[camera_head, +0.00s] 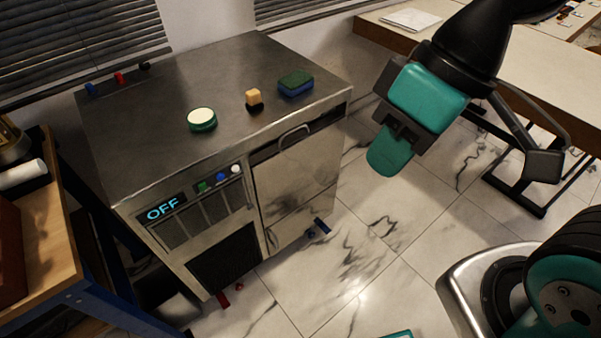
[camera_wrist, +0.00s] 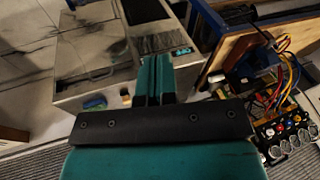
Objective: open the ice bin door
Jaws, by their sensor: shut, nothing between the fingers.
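The ice machine (camera_head: 215,80) is a steel cabinet with a dark "OFF" display at its front left. Its ice bin door (camera_head: 297,180) is the steel panel on the front right and looks closed. A curved bar handle (camera_head: 293,137) sits near the door's top edge. The wrist view shows the door (camera_wrist: 90,48) and its handle (camera_wrist: 97,74) left of the fingers. My gripper (camera_head: 390,155) is shut and empty, in the air to the right of the machine, apart from the handle. Its teal fingers (camera_wrist: 154,78) also show in the wrist view.
On the machine's top are a round green-and-white item (camera_head: 202,119), a small yellow-and-black block (camera_head: 254,99) and a green-blue sponge (camera_head: 295,83). A wooden-topped bench (camera_head: 55,240) stands at left, a table (camera_head: 480,70) at right. The marble floor before the door is mostly clear.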

